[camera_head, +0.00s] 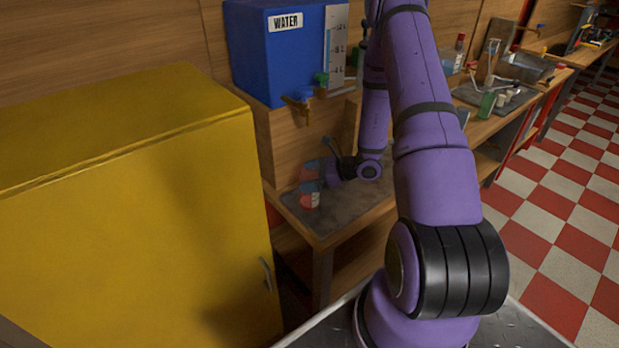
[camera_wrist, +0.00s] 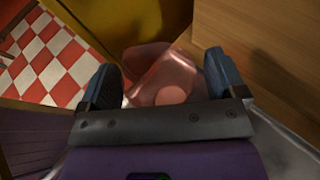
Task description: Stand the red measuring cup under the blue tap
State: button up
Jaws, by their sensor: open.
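The red measuring cup (camera_head: 310,200) is translucent and stands on a grey slab at the near end of the wooden bench. The blue tap (camera_head: 302,94) sits low on the front of the blue water tank, above and slightly left of the cup in the head view. My gripper (camera_head: 318,168) is low at the cup, with a blue finger partly covering it. In the wrist view the cup (camera_wrist: 165,72) shows between the two spread fingers of my gripper (camera_wrist: 163,78). Whether the fingers touch it I cannot tell. The cup's lower part is hidden behind the gripper's bar.
The blue tank (camera_head: 260,55) stands on a wooden block (camera_head: 285,145) behind the cup. A tall yellow cabinet (camera_head: 140,200) stands left of the bench. Bottles and glassware (camera_head: 487,104) are farther right.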

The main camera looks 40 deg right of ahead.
jog(key=v, duration=1.2)
jog(key=s+a+r+n+g+h, duration=0.15)
jog(key=a+r+n+g, duration=0.25)
jog(key=a+r+n, duration=0.55)
jog(key=s+a+r+n+g, duration=0.2)
jog(key=a+r+n+g, duration=0.3)
jog(key=r, duration=0.7)
jog(key=s+a+r+n+t+h, duration=0.2)
jog(key=s+a+r+n+h, duration=0.1)
jog(key=s+r+n, duration=0.3)
jog(key=s+a+r+n+t+h, duration=0.2)
jog(key=s+r+n+h, duration=0.3)
jog(key=s, duration=0.4)
notch_tip(320, 180, up, 3)
jog(key=shift+a+f+n+t+h, duration=0.1)
jog(key=shift+a+n+t+h, duration=0.4)
jog(key=shift+a, duration=0.4)
